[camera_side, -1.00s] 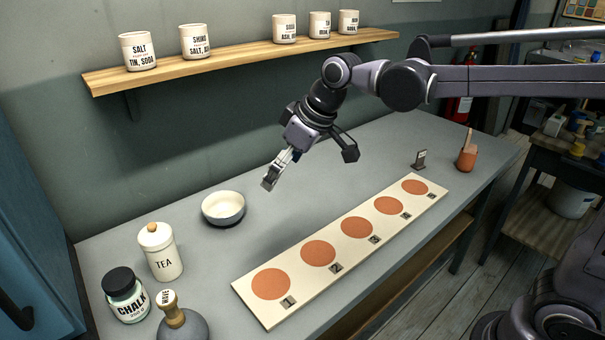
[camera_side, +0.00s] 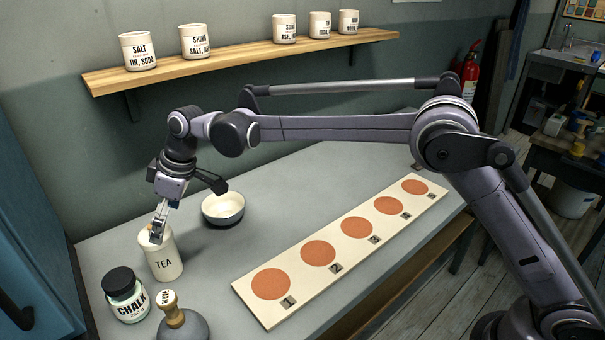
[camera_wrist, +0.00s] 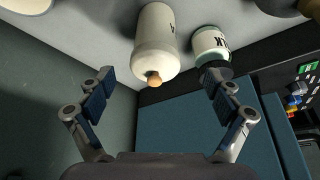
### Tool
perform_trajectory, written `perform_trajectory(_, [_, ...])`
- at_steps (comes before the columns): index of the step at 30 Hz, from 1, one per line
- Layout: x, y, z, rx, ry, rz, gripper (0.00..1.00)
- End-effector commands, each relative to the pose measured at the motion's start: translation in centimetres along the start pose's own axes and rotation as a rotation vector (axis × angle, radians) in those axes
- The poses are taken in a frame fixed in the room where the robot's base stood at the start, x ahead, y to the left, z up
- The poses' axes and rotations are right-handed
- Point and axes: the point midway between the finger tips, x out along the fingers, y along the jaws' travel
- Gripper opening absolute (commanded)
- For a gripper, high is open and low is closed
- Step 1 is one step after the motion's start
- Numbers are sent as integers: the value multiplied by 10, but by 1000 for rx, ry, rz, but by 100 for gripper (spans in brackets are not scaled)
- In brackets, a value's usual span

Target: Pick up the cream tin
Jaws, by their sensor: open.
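The cream tin (camera_side: 165,262), marked TEA, stands upright on the grey table at the left. In the wrist view the tin (camera_wrist: 156,38) shows from above, its wooden knob (camera_wrist: 154,79) pointing towards me, between and beyond my fingers. My gripper (camera_side: 157,232) is at the tin's lid in the side view and hides most of its knob. In the wrist view my gripper (camera_wrist: 156,92) has its fingers spread wide, one on each side of the knob, with nothing held. I cannot tell whether a finger touches the lid.
A chalk jar (camera_side: 126,298) stands close beside the tin, with a grey wooden-handled vessel (camera_side: 182,325) in front. A bowl (camera_side: 223,208) sits behind right. A board with numbered orange discs (camera_side: 245,290) lies to the right. A shelf with cups (camera_side: 240,52) hangs above.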

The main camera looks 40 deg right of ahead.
Motion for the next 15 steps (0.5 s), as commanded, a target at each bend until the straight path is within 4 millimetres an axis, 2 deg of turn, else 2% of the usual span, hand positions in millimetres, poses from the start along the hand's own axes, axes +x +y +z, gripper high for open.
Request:
perform_trajectory(6, [33, 1, 0, 0, 0, 1, 91])
perform_trajectory(15, [52, 2, -1, 1, 0, 1, 91])
